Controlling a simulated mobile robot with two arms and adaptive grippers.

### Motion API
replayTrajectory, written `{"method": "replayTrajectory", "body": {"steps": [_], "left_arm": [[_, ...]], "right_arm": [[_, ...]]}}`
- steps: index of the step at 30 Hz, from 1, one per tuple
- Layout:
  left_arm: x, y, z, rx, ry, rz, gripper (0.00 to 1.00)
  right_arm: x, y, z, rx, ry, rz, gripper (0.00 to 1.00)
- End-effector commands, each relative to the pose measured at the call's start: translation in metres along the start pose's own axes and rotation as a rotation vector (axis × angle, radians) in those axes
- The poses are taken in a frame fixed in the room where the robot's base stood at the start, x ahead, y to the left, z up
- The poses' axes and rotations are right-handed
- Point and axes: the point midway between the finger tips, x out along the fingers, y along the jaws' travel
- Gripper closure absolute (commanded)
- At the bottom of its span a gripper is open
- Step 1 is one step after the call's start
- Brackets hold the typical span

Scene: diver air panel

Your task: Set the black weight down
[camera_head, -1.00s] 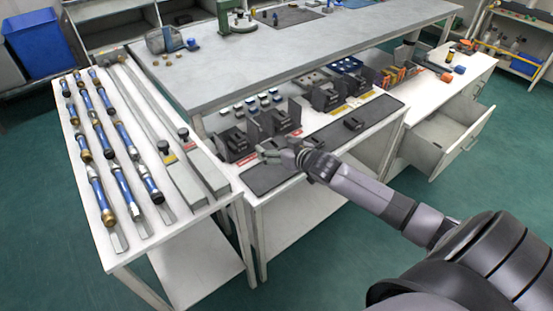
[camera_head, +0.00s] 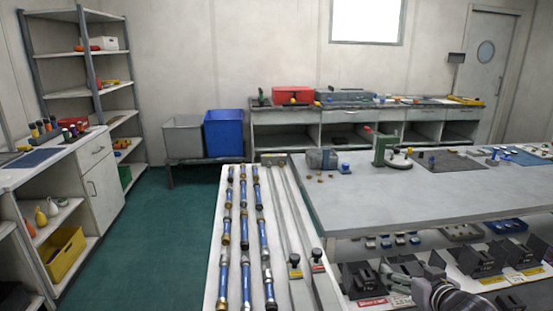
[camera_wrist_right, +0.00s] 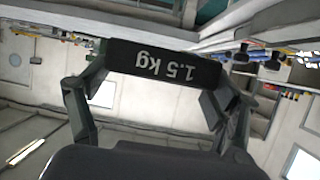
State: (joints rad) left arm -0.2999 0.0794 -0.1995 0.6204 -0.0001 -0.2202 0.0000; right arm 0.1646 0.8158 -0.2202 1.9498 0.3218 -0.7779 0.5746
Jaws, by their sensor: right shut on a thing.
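The black weight (camera_wrist_right: 165,62), a dark block marked "1.5 kg", is between the fingers of my right gripper in the right wrist view; its lettering appears upside down. My right gripper (camera_head: 404,268) is shut on it, with a finger at each end. In the head view this gripper is at the lower right, by the black holders on the white bench. The weight is hard to make out there, and I cannot tell its height above the bench. My left gripper is not in view.
Black holders (camera_head: 361,280) with red and yellow labels stand along the white bench; more black holders (camera_head: 482,259) stand to the right. A dark mat (camera_head: 520,296) is partly cut off at the bottom. The grey worktop (camera_head: 400,200) lies behind.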

Motion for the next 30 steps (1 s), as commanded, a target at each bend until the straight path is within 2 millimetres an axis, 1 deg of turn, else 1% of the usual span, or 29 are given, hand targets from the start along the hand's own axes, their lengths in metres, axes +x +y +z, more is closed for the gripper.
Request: {"method": "replayTrajectory", "body": {"steps": [1, 4, 6, 9, 13, 15, 18, 21, 25, 30], "left_arm": [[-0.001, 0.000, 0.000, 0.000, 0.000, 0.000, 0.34], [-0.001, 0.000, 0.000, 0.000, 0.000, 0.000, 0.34], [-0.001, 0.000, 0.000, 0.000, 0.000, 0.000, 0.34], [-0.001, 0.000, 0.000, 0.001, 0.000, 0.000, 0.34], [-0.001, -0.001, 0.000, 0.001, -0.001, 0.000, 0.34], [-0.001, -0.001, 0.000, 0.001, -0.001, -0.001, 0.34], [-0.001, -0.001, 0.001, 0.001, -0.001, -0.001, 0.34], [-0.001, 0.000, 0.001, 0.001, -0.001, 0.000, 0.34], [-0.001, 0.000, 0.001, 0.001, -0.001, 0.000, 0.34], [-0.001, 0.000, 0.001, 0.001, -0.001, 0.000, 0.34]], "right_arm": [[-0.006, -0.017, -0.018, -0.002, 0.023, -0.012, 0.78], [-0.020, -0.050, -0.034, -0.007, 0.016, -0.014, 0.78], [-0.033, -0.072, -0.047, -0.010, 0.014, -0.013, 0.78], [-0.055, -0.100, -0.065, -0.012, 0.017, -0.009, 0.78], [-0.085, -0.126, -0.084, -0.007, 0.024, 0.002, 0.78], [-0.100, -0.136, -0.091, -0.001, 0.028, 0.008, 0.78], [-0.118, -0.146, -0.099, 0.006, 0.032, 0.015, 0.78], [-0.130, -0.151, -0.102, 0.012, 0.034, 0.020, 0.78], [-0.138, -0.154, -0.104, 0.018, 0.035, 0.023, 0.78], [-0.139, -0.155, -0.104, 0.019, 0.032, 0.024, 0.78]]}}
